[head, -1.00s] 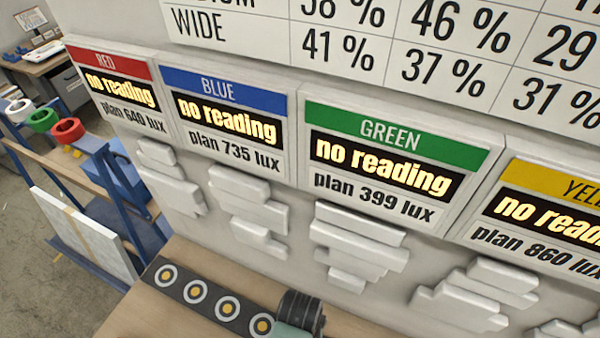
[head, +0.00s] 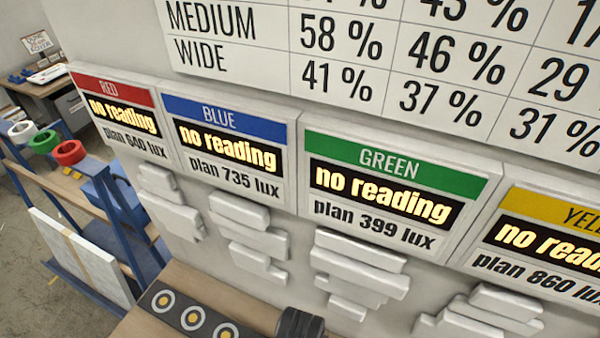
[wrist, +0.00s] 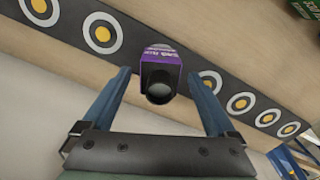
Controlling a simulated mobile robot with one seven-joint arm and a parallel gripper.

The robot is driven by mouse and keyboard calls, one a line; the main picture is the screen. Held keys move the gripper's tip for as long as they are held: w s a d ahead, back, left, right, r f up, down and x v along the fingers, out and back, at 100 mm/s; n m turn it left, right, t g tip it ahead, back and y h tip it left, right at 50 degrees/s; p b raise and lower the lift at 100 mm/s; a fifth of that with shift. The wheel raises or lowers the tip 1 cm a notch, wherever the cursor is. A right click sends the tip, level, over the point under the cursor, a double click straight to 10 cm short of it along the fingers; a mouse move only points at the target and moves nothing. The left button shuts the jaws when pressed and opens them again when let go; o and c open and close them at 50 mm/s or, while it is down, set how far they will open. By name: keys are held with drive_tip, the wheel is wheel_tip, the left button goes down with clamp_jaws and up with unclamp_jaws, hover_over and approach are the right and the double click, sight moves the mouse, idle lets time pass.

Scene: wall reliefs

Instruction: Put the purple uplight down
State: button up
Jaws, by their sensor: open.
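The purple uplight (wrist: 160,58), with a dark round lens end facing the camera, shows in the wrist view over the black strip with white-and-orange ring targets (wrist: 80,30). My gripper (wrist: 158,74) has its two blue fingers spread, one on each side of the uplight, with a gap visible beside it. The uplight's base is hidden, so I cannot tell exactly how it meets the strip. In the head view the strip (head: 208,330) lies on a wooden top (head: 190,278) at the bottom edge.
The wall carries red, blue, green (head: 385,185) and yellow panels reading "no reading". Pale stepped reliefs (head: 358,270) stick out below them. A blue rack with white, green and red rings (head: 70,153) stands at the left. A percentage chart (head: 390,60) hangs above.

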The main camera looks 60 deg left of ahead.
wheel_tip(320, 180, up, 8)
drive_tip(key=shift+f, duration=0.1)
idle(0.7)
